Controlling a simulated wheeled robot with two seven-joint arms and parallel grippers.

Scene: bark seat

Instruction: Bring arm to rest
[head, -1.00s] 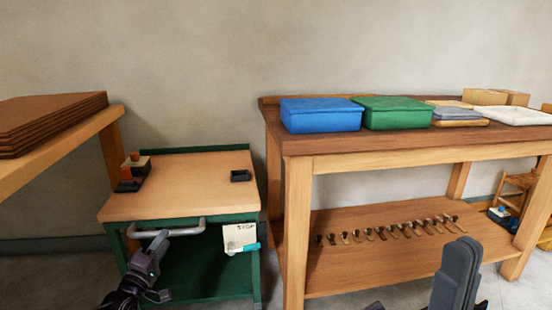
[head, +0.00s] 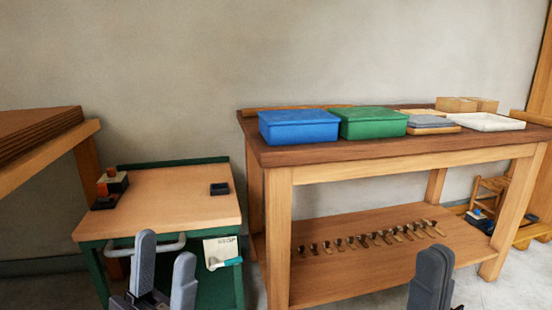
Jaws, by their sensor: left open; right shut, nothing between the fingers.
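My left gripper (head: 164,262) is at the lower left of the head view, fingers pointing up and spread apart with nothing between them. It appears in front of the green cart (head: 236,284) and its grey handle. My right gripper (head: 431,282) is at the bottom right, in front of the workbench's lower shelf, with its fingers together and nothing held. Most of both arms is outside the view.
The cart has a wooden top (head: 160,210) with small dark blocks. A workbench (head: 400,163) bears a blue box (head: 298,127), a green box (head: 373,123) and a white tray (head: 487,122). Several clamps lie on its lower shelf (head: 340,284). Brown sheets (head: 38,131) lie on the left table.

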